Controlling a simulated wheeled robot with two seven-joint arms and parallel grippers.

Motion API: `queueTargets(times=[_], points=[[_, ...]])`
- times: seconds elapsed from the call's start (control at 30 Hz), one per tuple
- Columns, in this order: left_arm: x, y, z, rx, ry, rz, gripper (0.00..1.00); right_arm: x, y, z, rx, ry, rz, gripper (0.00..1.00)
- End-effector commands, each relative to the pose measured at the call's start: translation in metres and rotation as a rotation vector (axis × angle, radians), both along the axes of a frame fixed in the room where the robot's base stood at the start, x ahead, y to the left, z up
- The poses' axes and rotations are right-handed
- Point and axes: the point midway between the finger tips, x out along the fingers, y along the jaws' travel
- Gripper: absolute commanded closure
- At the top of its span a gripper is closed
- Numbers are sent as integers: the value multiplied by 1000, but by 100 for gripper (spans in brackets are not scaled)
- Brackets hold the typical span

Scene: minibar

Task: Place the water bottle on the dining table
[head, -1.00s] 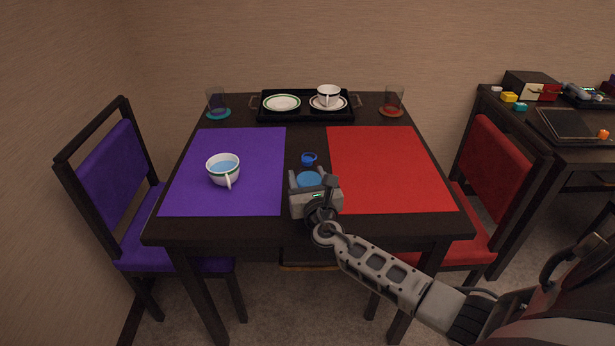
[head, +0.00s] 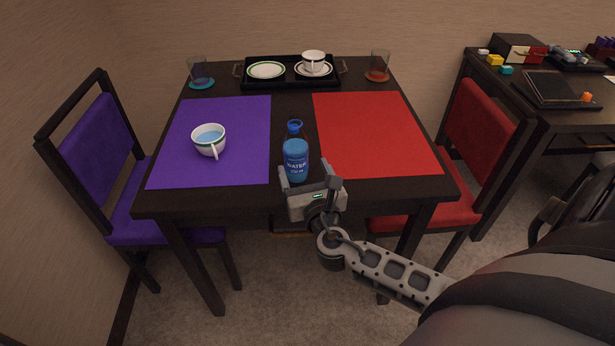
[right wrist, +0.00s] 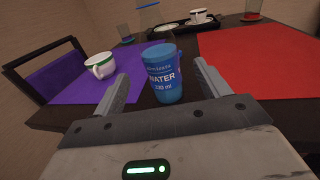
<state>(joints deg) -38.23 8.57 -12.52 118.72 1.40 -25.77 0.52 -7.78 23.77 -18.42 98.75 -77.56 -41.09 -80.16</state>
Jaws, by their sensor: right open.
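The blue water bottle (head: 296,156) stands upright on the dark dining table (head: 300,196), between the purple and red mats near the front edge. My right gripper (head: 309,177) is open at the table's front edge, just in front of the bottle. In the right wrist view the bottle (right wrist: 162,76) stands beyond and between the two spread fingers (right wrist: 160,88), with a gap on each side. My left gripper is not in view.
A white cup (head: 209,140) stands on the purple mat (head: 245,120). The red mat (head: 375,135) is bare. A black tray (head: 291,82) with dishes and two glasses stand at the back. Purple and red chairs flank the table.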

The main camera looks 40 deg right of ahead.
Motion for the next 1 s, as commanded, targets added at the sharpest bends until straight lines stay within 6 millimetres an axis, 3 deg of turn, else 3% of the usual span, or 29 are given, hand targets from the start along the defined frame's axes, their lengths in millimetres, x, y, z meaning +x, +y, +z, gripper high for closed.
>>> queueTargets(times=[0.17,0.27,0.37,0.5,0.6,0.7,0.83,1.0], points=[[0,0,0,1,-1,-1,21,-18,7,-1,10,2,0,25],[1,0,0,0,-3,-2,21,-29,13,-15,157,16,0,25],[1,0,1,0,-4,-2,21,-51,30,-47,553,46,-23,25],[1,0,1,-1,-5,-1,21,-99,76,-93,1378,65,-180,25],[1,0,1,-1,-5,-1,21,-132,112,-107,1944,38,-379,25],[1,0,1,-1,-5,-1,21,-157,140,-108,2391,-15,-599,25],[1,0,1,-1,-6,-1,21,-173,159,-101,2740,-87,-818,25],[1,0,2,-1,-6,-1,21,-178,166,-98,2869,-122,-914,25]])
